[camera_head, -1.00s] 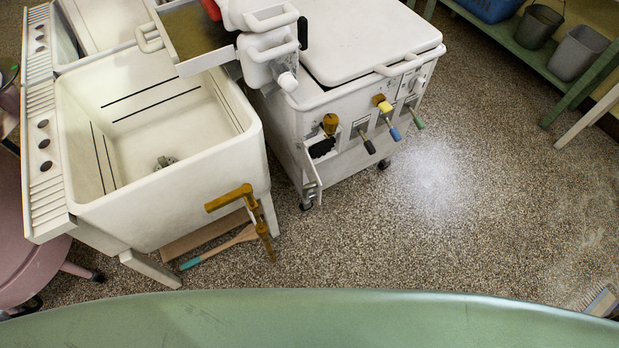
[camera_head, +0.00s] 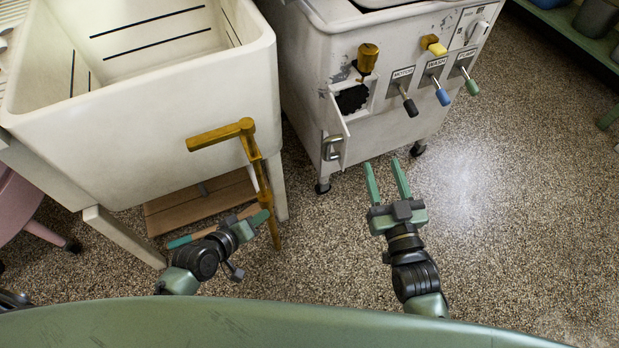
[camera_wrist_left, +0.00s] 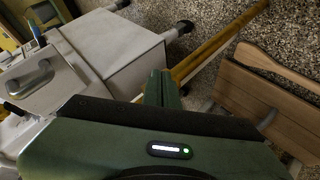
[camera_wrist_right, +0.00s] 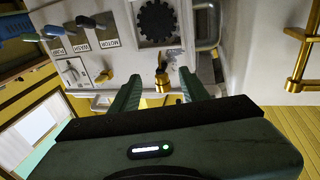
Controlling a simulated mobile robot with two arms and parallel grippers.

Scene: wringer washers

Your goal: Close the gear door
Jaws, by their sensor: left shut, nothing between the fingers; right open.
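The gear door (camera_head: 334,150) is a small white flap with a silver handle, standing open on the front of the white washer (camera_head: 300,60). The black gear (camera_head: 352,98) shows in the uncovered opening; the right wrist view also shows the gear (camera_wrist_right: 157,20) and the door's handle (camera_wrist_right: 207,25). My right gripper (camera_head: 386,178) is open and empty, apart from the door, to its right and nearer me. My left gripper (camera_head: 266,212) is shut and empty near the yellow pipe, left of the door. Its closed fingers (camera_wrist_left: 162,85) show in the left wrist view.
A white sink (camera_head: 150,110) stands at left with a yellow pipe and tap (camera_head: 250,150) at its front corner. A brass oil cup (camera_head: 368,57) is above the gear opening. Switches with coloured levers (camera_head: 440,95) stick out at right. Speckled floor (camera_head: 500,240) is clear at right.

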